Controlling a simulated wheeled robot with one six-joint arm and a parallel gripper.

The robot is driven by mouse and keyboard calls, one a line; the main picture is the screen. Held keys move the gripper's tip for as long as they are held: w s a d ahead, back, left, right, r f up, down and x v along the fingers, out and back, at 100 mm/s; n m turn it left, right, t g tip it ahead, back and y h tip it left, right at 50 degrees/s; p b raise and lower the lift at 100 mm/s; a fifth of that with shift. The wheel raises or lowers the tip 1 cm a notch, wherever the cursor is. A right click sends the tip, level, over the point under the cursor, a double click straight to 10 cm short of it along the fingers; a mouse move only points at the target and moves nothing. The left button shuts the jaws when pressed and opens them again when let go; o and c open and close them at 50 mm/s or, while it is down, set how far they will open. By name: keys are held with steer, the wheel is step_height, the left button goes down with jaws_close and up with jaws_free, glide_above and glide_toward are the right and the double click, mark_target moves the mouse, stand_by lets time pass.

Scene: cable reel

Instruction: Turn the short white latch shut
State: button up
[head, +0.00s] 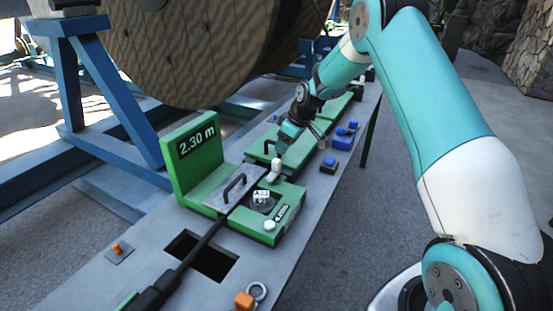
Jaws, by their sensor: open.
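A short white upright piece (274,171), which looks like the latch, stands at the far side of the green measuring unit (291,226), beside the metal cover with a dark handle. A white block with dark marks (261,196) sits over a dark round recess in the unit. A white round knob (269,225) is at the unit's near corner.
A green display panel (196,146) reading 2.30 m stands at left. A dark cable (198,248) runs across the grey bench (150,250) into the unit. Blue blocks (343,138) and an orange piece (244,300) are on the bench. A large wooden reel (200,50) stands behind.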

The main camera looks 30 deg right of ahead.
mark_target(277, 160)
steer(key=p+x, duration=0.1)
steer(key=x, duration=0.7)
steer(key=shift+w+a+f, duration=0.15)
steer(key=shift+f, duration=0.15)
steer(key=c, duration=0.9)
